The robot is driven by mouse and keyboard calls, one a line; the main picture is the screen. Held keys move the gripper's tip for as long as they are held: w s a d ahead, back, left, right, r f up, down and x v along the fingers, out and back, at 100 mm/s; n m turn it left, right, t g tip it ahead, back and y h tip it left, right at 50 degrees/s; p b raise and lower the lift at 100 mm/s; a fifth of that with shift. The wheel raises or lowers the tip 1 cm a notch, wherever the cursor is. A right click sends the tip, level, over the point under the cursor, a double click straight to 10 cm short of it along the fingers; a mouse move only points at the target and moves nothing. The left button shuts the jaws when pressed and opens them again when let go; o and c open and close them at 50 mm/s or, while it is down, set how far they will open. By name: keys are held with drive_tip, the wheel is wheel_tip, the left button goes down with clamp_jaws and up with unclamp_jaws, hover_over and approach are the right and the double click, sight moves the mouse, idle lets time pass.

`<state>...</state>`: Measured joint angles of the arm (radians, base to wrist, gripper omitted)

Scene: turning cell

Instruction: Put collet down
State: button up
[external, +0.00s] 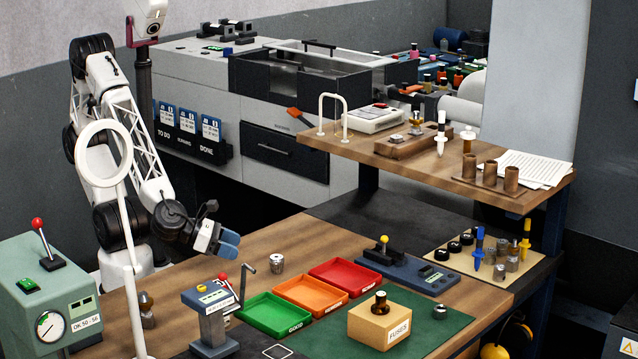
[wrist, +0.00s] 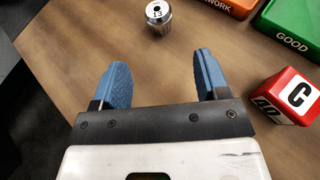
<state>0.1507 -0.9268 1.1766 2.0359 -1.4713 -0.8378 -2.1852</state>
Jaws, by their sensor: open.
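My gripper (external: 229,243) is above the bench, to the left of the collet in the external view. In the wrist view its blue fingers (wrist: 156,72) are spread wide with nothing between them. The collet lies beyond the fingertips, apart from them.
A red-and-white lettered cube (wrist: 288,97) sits right of my fingers. A blue-grey device with a crank (external: 210,312) stands nearby. Bare wood surrounds the collet.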

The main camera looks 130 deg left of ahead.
drive_tip(key=s+d+r+m+t+h, duration=0.1)
drive_tip(key=d+r+m+h, duration=0.45)
drive_tip(key=m, duration=0.65)
drive_tip(key=d+r+m+t+h, duration=0.1)
drive_tip(key=d+r+m+h, duration=0.4)
drive_tip(key=m, duration=0.6)
drive_tip(key=s+a+r+m+g, duration=0.1)
drive_tip(key=s+m+g, duration=0.3)
drive_tip(key=s+m, duration=0.4)
drive_tip(key=s+a+r+m+g+y, duration=0.1)
drive_tip(key=s+a+r+m+g, duration=0.1)
drive_tip(key=s+m, duration=0.7)
drive_tip(key=a+m+g, duration=0.1)
drive_tip(key=m+g, duration=0.1)
drive_tip(key=m, duration=0.3)
drive_tip(key=shift+g, duration=0.4)
